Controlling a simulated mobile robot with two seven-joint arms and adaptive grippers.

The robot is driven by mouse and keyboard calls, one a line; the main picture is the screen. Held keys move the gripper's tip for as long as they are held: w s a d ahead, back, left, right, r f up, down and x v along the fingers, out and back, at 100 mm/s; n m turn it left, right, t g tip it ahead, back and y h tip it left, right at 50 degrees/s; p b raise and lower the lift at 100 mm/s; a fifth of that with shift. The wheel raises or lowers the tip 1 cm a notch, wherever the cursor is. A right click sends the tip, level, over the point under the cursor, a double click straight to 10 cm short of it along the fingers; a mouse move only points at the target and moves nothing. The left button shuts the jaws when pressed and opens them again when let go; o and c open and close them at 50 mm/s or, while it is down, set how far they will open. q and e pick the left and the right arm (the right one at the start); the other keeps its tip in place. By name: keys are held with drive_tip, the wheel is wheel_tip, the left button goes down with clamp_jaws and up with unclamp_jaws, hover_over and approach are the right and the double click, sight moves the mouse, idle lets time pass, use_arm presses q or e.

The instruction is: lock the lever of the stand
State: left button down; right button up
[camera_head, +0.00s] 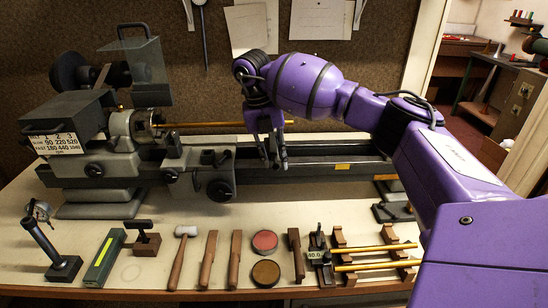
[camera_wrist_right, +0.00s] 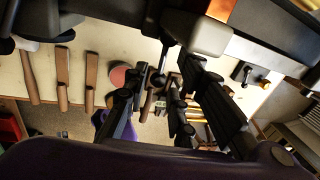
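A thin dark lever with a round black knob (camera_wrist_right: 158,79) shows in the right wrist view. It hangs from dark machine parts beside a pale rounded block (camera_wrist_right: 211,37). I take it for the stand's lever; in the head view I cannot make it out, as my right gripper and arm cover that area. My right gripper (camera_head: 273,158) points down at the front of the lathe bed, right of the carriage. In the wrist view its fingers (camera_wrist_right: 162,82) are apart, with the knob appearing between them. I cannot tell whether they touch it. My left gripper is in neither view.
The grey lathe (camera_head: 120,150) fills the back of the bench, with a brass rod (camera_head: 215,124) running from its chuck. Along the bench's front lie a mallet (camera_head: 178,258), wooden tools (camera_head: 209,258), round tins (camera_head: 265,241) and brass rods on wooden rests (camera_head: 375,248).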

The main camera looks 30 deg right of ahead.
drive_tip(key=shift+s+d+f, duration=0.1)
drive_tip(key=shift+f, duration=0.3)
clamp_jaws()
drive_tip(key=shift+s+d+r+n+p, duration=0.25)
drive_tip(key=shift+d+n+p, duration=0.15)
drive_tip(key=shift+n, duration=0.5)
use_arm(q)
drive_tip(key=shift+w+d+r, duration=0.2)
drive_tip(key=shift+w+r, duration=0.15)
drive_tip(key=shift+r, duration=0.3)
use_arm(e)
drive_tip(key=n, duration=0.1)
drive_tip(key=d+n+t, duration=0.1)
drive_tip(key=n, duration=0.1)
drive_tip(key=shift+f, duration=0.15)
